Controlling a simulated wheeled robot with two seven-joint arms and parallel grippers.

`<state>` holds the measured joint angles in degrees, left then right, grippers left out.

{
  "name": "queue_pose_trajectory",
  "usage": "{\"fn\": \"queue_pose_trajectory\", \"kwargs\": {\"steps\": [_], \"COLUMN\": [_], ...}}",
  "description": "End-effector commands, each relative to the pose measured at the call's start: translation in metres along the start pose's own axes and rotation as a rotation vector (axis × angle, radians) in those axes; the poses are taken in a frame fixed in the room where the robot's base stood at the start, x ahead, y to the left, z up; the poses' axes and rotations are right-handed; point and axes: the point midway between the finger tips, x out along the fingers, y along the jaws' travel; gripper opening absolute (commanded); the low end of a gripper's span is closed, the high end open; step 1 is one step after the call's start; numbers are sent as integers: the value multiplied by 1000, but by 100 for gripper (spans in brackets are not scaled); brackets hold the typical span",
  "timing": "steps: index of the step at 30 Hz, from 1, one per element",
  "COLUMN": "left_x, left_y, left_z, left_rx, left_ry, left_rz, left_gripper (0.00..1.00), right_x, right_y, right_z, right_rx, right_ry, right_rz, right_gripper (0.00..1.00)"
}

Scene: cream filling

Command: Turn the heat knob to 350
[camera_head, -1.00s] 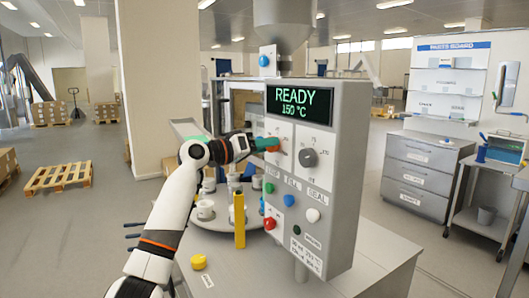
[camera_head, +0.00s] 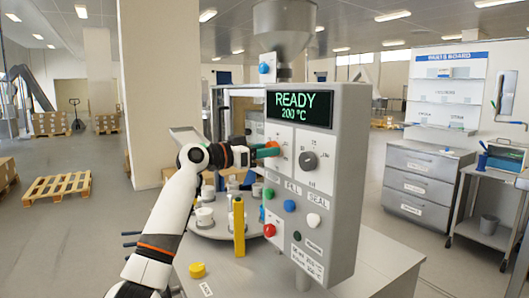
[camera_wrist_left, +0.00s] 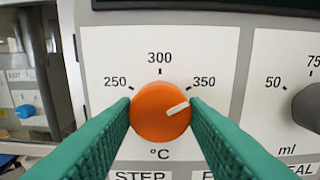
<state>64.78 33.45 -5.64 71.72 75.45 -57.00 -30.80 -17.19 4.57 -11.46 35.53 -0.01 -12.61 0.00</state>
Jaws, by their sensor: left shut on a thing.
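The orange heat knob (camera_wrist_left: 152,120) sits on the white panel of the grey control box (camera_head: 348,185). Its white pointer aims right and slightly up, a little below the 350 label. The scale also reads 250 and 300, with °C under the knob. My left gripper (camera_head: 267,151) is shut on the knob, its green fingers on the left and right sides of it in the left wrist view. The display (camera_head: 299,107) reads READY, 200 °C. My right gripper is not in view.
A grey ml knob (camera_head: 308,161) is to the right of the heat knob. Coloured buttons, including a blue one (camera_head: 290,206) and a red one (camera_head: 269,230), lie below. A yellow post (camera_head: 239,228) and a turntable with white cups (camera_head: 204,216) stand left of the box.

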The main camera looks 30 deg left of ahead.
Motion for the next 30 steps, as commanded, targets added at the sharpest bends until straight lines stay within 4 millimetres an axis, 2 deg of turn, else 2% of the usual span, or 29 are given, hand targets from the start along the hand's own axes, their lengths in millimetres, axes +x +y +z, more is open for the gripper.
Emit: {"fn": "queue_pose_trajectory", "kwargs": {"steps": [1,10,11,14,15,24,26,30], "left_x": [1,1,1,1,1,-2,-7,-30], "left_y": [-1,-1,-1,0,0,0,1,1], "left_z": [-5,-5,-5,-4,-4,-2,-3,-4], "left_rx": [0,0,0,-1,-1,0,0,3], "left_ry": [11,12,12,11,9,4,4,4], "left_rz": [-3,-3,-4,-3,-3,0,1,2], "left_gripper": [17,17,43,59,61,61,61,61], "right_x": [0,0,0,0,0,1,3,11], "right_y": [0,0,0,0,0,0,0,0], "right_z": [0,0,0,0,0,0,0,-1], "right_rx": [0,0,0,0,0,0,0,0], "right_ry": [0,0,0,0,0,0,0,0], "right_rz": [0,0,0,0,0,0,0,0], "right_gripper": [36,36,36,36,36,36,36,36]}}
